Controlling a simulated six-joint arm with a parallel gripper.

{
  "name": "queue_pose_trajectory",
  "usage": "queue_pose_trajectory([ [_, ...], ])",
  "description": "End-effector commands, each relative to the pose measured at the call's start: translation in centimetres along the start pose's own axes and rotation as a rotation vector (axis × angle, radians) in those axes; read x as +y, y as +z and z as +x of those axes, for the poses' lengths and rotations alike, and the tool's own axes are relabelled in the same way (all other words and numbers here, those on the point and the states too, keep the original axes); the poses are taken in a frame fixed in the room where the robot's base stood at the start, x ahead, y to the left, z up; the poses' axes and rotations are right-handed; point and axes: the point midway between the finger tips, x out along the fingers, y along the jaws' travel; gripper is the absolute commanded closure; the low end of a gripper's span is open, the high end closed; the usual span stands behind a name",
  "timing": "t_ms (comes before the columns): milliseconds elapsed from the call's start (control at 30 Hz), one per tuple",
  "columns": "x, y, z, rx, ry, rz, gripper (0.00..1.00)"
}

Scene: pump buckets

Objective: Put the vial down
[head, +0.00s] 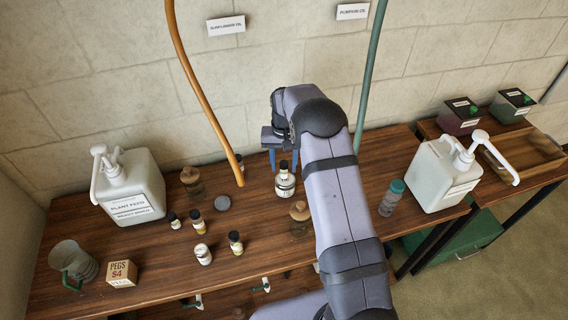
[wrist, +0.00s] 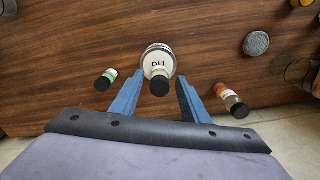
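A white-labelled vial with a dark cap (head: 285,185) stands upright, seemingly on the wooden table; in the wrist view the same vial (wrist: 158,62) is between my two blue fingers, its label reading upside down. My gripper (head: 283,160) comes from above at the height of its cap and shoulder. In the wrist view my gripper's fingers (wrist: 160,78) are apart, one on each side of the vial, with what looks like a narrow gap. Exact contact at the fingertips is hard to tell. The far side of the vial is hidden.
Small vials (head: 235,243) stand to the left, with a grey round lid (head: 222,203). A stoppered jar (head: 299,215) is close on the right. Two white pump bottles (head: 130,188) (head: 440,175) flank the table. An orange hose (head: 200,95) and a green hose (head: 370,75) hang behind.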

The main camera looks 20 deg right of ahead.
Motion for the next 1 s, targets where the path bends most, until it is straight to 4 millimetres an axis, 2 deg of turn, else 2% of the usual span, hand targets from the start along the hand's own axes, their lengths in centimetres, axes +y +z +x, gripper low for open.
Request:
queue_pose_trajectory([
  [200,0.0,-0.1,-0.5,0.002,0.0,0.0,0.59],
  [333,0.0,-0.1,-1.7,0.004,-0.001,0.0,0.59],
  [800,0.0,-0.1,-9.7,0.005,-0.001,0.0,0.59],
  [1000,0.0,-0.1,-11.7,0.001,0.0,0.0,0.59],
])
